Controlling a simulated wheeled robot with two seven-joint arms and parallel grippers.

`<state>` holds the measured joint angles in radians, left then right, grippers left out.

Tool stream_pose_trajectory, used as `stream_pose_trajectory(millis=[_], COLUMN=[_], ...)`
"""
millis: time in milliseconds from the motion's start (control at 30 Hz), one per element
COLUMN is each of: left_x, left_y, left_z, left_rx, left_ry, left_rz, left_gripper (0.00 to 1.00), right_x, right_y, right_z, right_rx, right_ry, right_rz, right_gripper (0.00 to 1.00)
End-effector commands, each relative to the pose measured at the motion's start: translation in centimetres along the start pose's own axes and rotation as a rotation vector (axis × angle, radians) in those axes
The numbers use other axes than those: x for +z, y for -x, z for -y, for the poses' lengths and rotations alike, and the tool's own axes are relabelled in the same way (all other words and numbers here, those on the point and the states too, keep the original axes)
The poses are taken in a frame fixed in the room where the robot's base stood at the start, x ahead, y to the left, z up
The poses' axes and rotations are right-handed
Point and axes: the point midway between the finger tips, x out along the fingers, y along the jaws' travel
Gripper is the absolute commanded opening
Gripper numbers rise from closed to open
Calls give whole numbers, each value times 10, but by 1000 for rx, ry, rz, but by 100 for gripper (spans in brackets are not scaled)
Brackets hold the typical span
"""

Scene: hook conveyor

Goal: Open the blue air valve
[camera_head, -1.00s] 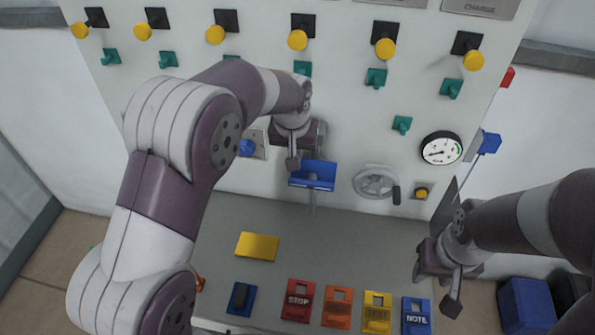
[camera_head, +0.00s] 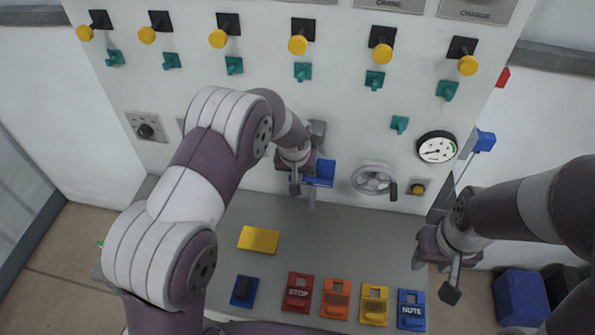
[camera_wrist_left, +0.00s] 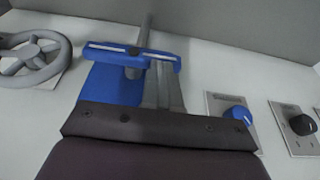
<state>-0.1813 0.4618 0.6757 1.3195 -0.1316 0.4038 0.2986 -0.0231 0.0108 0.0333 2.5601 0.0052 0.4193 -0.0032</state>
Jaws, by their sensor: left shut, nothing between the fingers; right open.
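The blue valve handle (camera_head: 321,172) is on the lower panel front, in the middle of the head view, on a grey vertical pipe. In the left wrist view, its blue bar (camera_wrist_left: 130,54) crosses the pipe, with a blue plate below it. My left gripper (camera_head: 296,187) is shut and empty, close beside the handle's left side in the head view and covering part of it. The wrist view shows the fingers (camera_wrist_left: 166,86) next to the blue plate; I cannot tell whether they touch. My right gripper (camera_head: 436,277) is open and empty, at the right.
A grey handwheel (camera_head: 373,180) is right of the handle, with a yellow button (camera_head: 418,188) and gauge (camera_head: 437,147) beyond. A blue knob (camera_wrist_left: 237,115) is close by in the wrist view. Colored tags (camera_head: 298,292) and a yellow block (camera_head: 259,240) lie on the shelf below.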

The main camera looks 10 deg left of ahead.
Motion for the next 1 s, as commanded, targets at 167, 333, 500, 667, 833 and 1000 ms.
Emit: stream_pose_trajectory(millis=[167, 333, 500, 667, 833, 1000], left_x=[0, 1, 1, 1, 2, 4], left_y=[-2, -3, -4, -5, -7, -12], left_z=[1, 2, 3, 4, 5, 7], left_rx=[19, 51, 75, 102, 136, 202], left_ry=[7, 16, 24, 32, 43, 64], left_rz=[0, 0, 0, 0, 1, -1], left_gripper=[0, 0, 0, 0, 0, 0], right_x=[1, 1, 2, 2, 3, 4], right_y=[-5, -9, -13, -18, -24, -38], right_z=[0, 0, 0, 0, 0, 0], right_rx=[0, 0, 0, 0, 0, 0], right_ry=[0, 0, 0, 0, 0, 0], right_rz=[0, 0, 0, 0, 0, 0], right_gripper=[43, 43, 43, 43, 43, 43])
